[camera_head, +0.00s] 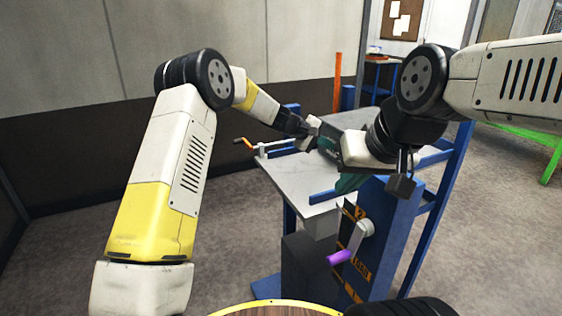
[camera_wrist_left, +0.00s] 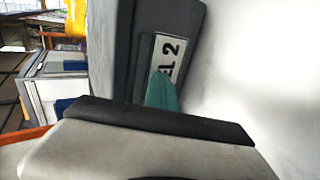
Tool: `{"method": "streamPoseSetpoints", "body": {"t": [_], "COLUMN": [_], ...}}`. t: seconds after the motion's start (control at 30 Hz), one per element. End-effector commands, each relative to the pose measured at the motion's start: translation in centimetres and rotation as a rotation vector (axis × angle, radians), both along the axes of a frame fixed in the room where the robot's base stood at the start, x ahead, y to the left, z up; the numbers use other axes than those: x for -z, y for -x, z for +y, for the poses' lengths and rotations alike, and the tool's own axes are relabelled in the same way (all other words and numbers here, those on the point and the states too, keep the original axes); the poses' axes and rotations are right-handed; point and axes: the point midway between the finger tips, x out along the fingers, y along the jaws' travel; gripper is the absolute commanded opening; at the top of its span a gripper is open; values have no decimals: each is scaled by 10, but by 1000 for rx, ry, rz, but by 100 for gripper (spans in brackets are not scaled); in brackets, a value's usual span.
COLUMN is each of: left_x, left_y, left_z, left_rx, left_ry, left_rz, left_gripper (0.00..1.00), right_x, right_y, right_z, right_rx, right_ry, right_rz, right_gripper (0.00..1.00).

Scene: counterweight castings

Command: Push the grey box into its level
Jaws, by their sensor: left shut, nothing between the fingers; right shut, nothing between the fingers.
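In the head view my left gripper (camera_head: 328,147) is shut and empty above the pale tabletop, partly behind my right wrist. My right gripper (camera_head: 348,184) is shut and empty, pointing down near the tabletop's right side. I cannot clearly pick out the labelled box in the head view; my arms cover that area.
A pale tabletop (camera_head: 296,184) sits on a blue frame (camera_head: 385,232) with a purple-handled crank (camera_head: 342,257). An orange-handled lever (camera_head: 250,146) is at its left edge. A dark block (camera_head: 308,268) is below. Open floor (camera_head: 235,215) lies left and right (camera_head: 480,215).

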Motion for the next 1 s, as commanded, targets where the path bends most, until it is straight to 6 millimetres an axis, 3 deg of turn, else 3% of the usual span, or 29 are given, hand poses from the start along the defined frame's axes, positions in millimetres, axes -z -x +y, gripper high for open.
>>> {"method": "streamPoseSetpoints", "body": {"t": [1.0], "left_x": [2], "left_y": [-17], "left_z": [-47], "left_rx": [3], "left_ry": [0], "left_rz": [2], "left_gripper": [0], "right_x": [0], "right_y": [0], "right_z": [0], "right_rx": [0], "right_ry": [0], "right_rz": [0], "right_gripper": [0]}}
